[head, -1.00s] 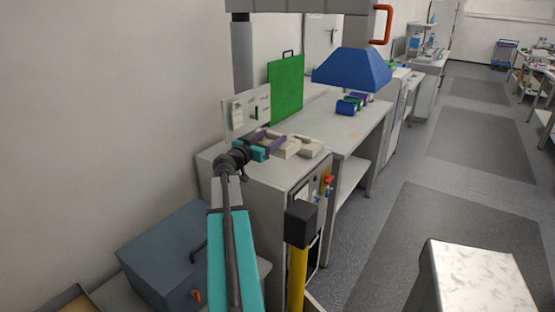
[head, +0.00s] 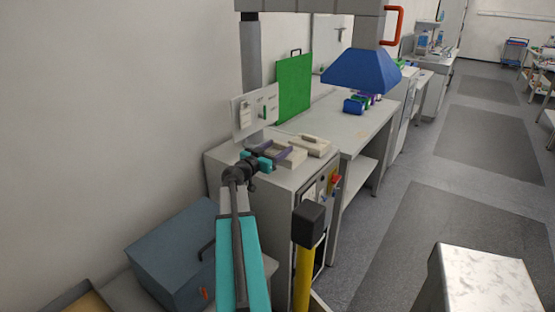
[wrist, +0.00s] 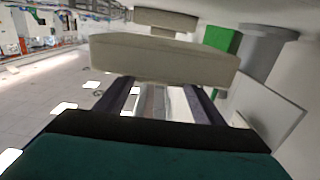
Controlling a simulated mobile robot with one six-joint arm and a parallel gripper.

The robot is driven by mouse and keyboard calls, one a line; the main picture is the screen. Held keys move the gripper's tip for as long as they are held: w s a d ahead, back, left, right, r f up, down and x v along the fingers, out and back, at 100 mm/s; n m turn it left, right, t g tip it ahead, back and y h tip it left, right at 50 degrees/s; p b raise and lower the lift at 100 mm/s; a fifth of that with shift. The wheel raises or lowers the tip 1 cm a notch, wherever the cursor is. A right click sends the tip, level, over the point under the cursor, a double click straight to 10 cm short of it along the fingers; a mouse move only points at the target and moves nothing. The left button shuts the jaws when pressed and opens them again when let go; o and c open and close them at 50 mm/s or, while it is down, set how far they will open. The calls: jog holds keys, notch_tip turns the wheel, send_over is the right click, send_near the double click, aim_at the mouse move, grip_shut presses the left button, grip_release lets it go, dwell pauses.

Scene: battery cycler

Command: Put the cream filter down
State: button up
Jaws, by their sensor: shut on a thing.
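The cream filter (head: 290,157) is a pale, flat block at the end of my gripper (head: 280,154), over the top of the grey cabinet (head: 222,166). My gripper's dark purple fingers are shut on it. In the wrist view the filter (wrist: 165,60) lies crosswise at the fingertips, wider than the gap between the fingers. Whether its underside touches the cabinet top cannot be told.
A second cream block (head: 316,146) with a raised part sits just behind on the cabinet. A white panel (head: 246,118) and a green board (head: 294,88) stand behind. A blue hood (head: 362,70) hangs over the bench at right.

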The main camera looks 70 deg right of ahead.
jog(key=shift+f, duration=0.8)
jog(key=shift+f, duration=0.1)
jog(key=shift+f+p, duration=0.7)
jog(key=shift+f, duration=1.05)
jog(key=shift+f+b, duration=0.25)
jog(key=shift+b, duration=0.25)
jog(key=o, duration=1.3)
jog(key=shift+c, duration=0.2)
jog(key=shift+r+p, duration=0.35)
jog(key=shift+p, duration=0.3)
